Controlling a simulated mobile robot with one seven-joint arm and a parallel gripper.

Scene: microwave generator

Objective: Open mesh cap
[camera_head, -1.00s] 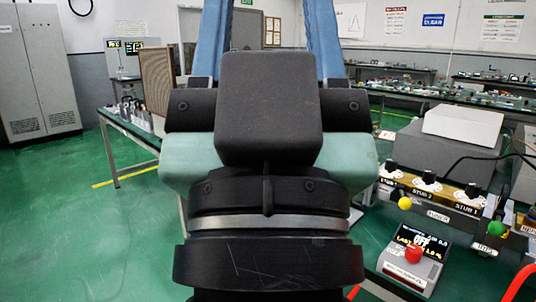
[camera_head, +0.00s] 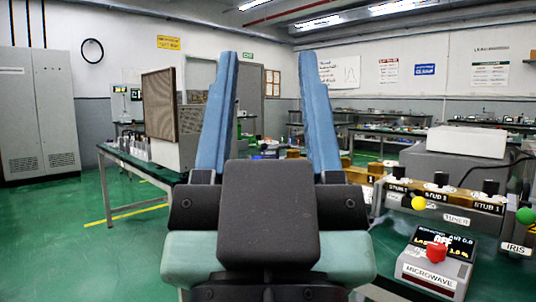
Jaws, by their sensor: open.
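A brown mesh panel (camera_head: 160,103) stands upright on the front of a grey box on the left bench. It is the only mesh surface I can make out, and I cannot tell whether it is the mesh cap. My gripper (camera_head: 268,56) is in the middle of the view, with its two blue fingers pointing up and spread wide apart. Nothing is between the fingers. The gripper is to the right of the mesh panel and apart from it in the picture. My gripper's dark body hides part of the bench behind it.
A green-topped bench (camera_head: 135,170) carries the mesh-fronted box. On the right are a stub tuner (camera_head: 445,198) with black knobs and a microwave control box (camera_head: 432,266) with a red button. A grey cabinet (camera_head: 40,115) stands at far left. Green floor is clear at lower left.

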